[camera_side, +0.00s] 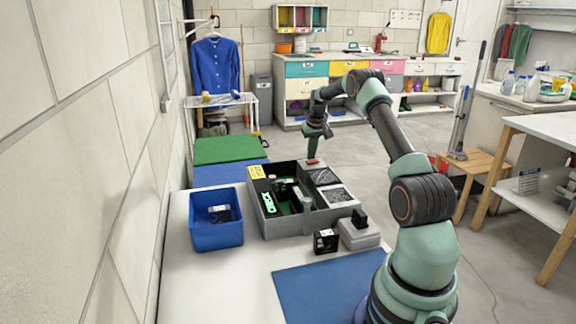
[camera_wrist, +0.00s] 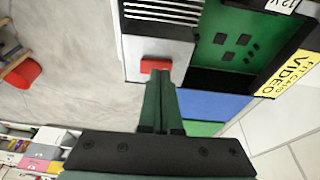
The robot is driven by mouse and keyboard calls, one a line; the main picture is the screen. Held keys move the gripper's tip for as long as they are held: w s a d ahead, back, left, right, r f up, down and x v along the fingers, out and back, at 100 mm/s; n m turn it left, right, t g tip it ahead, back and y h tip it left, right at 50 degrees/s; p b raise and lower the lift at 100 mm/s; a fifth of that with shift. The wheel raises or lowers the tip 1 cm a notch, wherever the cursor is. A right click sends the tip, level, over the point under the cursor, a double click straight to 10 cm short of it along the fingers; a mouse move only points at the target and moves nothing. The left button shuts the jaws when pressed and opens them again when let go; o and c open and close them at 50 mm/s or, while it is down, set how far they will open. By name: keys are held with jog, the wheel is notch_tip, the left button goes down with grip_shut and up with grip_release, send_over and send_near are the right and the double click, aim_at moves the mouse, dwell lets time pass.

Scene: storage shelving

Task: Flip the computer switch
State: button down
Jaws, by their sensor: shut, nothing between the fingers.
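The computer (camera_side: 262,212) is an open grey case with green boards inside, standing on the white table. A red switch (camera_side: 312,161) sits on the far edge of the case; it also shows in the wrist view (camera_wrist: 155,65) on a pale grey panel. My gripper (camera_side: 312,152) is above the switch in the side view. In the wrist view my gripper (camera_wrist: 162,80) is shut, with its fingertips right at the lower edge of the switch. I cannot tell whether they touch it. The fingertips hide part of the switch's lower edge.
A blue bin (camera_side: 216,236) stands left of the case. A small black box (camera_side: 326,241) and a grey box (camera_side: 358,235) stand in front of it. A blue mat (camera_side: 320,290) lies at the table's front. A yellow label (camera_wrist: 295,85) is on the case.

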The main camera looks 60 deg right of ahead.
jog(key=w+a+v, duration=0.1)
jog(key=w+v, duration=0.1)
jog(key=v, duration=1)
jog(key=w+a+r+n+t, duration=0.1)
jog(key=a+r, duration=0.2)
jog(key=a, duration=0.3)
jog(key=w+a+r+n, duration=0.1)
jog(key=w+a+r, duration=0.15)
jog(key=a, duration=0.35)
jog(key=s+a+r+n+t, duration=0.1)
jog(key=s+a, duration=0.2)
jog(key=a, duration=0.5)
jog(key=s+a+r+n+y, duration=0.1)
jog(key=s+a+n, duration=0.1)
jog(key=a, duration=0.6)
jog(key=s+a+r+n+t, duration=0.1)
jog(key=s+a+r, duration=0.15)
jog(key=a, duration=0.45)
jog(key=s+a+f+n+y, duration=0.1)
jog(key=s+a+f+n, duration=0.1)
jog(key=s+a+f, duration=0.3)
jog(key=s+a, duration=0.2)
jog(key=a, duration=0.1)
jog(key=shift+s+n+t, duration=0.3)
jog(key=shift+s, duration=0.1)
